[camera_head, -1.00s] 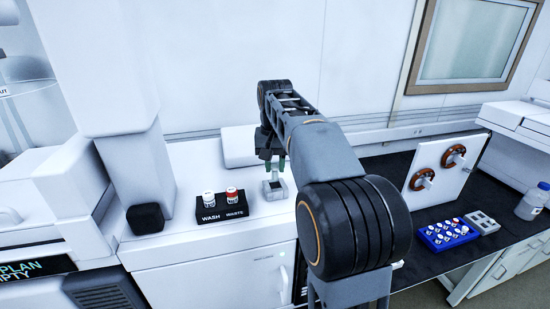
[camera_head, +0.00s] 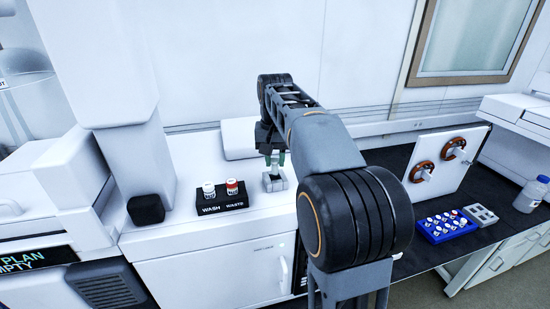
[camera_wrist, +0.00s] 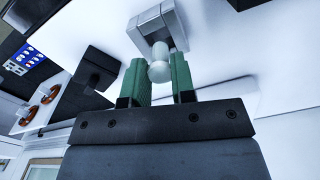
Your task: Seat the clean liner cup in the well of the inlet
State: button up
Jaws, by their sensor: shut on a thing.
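My gripper (camera_head: 273,158) is over the white counter, above the small grey inlet block (camera_head: 275,183). In the wrist view its green fingers (camera_wrist: 161,82) are shut on a small pale liner cup (camera_wrist: 160,66), one finger on each side. The cup also shows as a pale shape under the fingers in the head view (camera_head: 274,171). The grey inlet (camera_wrist: 152,25) lies right beyond the cup in the wrist view. The cup covers the well, so I cannot tell whether its lower end is inside or just above it.
A black WASH/WASTE block (camera_head: 224,198) with a white-capped vial and a red-capped vial stands left of the inlet. A black cube (camera_head: 146,209) sits farther left. On the dark bench at right are a blue vial rack (camera_head: 447,228), a grey tray (camera_head: 481,216) and a bottle (camera_head: 531,195).

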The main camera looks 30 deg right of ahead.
aim_at(275, 175)
jog(key=shift+f, duration=0.2)
jog(key=shift+f+b, duration=0.85)
jog(key=shift+f, duration=0.15)
jog(key=shift+f, duration=0.5)
dwell(0.3)
jog(key=o, duration=1.4)
jog(key=shift+c, duration=0.2)
jog(key=shift+r, duration=0.1)
notch_tip(275, 175, up, 2)
jog(key=shift+r+p, duration=0.25)
jog(key=shift+p, duration=0.75)
jog(key=shift+r, duration=2.2)
